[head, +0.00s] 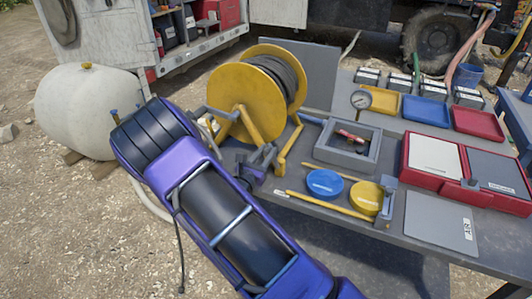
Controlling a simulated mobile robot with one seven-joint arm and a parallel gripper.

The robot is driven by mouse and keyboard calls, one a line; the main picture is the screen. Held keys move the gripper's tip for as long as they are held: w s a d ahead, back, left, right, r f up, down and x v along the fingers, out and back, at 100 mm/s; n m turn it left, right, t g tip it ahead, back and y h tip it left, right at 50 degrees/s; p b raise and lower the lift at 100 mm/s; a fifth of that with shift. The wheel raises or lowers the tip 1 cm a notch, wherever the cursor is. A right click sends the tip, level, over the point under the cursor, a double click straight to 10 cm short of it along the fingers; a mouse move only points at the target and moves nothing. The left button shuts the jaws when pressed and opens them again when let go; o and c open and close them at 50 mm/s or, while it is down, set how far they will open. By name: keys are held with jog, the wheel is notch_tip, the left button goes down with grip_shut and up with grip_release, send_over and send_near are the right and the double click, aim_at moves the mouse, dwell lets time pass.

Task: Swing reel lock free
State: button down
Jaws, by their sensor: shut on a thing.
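The yellow reel (242,98), wound with dark hose, stands at the back left of the grey bench. Yellow struts and a bar (288,146) show at its base. My gripper (266,157), small and grey-purple, is low at the front of the reel, beside that bar. It is shut on a small part there, which I take to be the reel lock; the jaws mostly cover it, and its position cannot be told.
An open grey box (346,157) with a red-handled tool, a blue disc (325,183) and a yellow disc (366,197) lie right of my gripper. A pressure gauge (361,101) stands behind. Red cases (407,165) fill the right. A white tank (88,108) stands left.

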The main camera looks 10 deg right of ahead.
jog(key=s+d+f+m+b, duration=0.1)
jog(key=s+d+m+b, duration=0.4)
jog(key=m, duration=0.8)
jog(key=shift+d+f+b, duration=0.4)
jog(key=shift+d+b, duration=0.55)
jog(key=shift+b, duration=1.2)
jog(key=shift+s, duration=0.1)
jog(key=c, duration=0.6)
grip_release()
jog(key=v, duration=1.7)
jog(key=shift+s, duration=0.15)
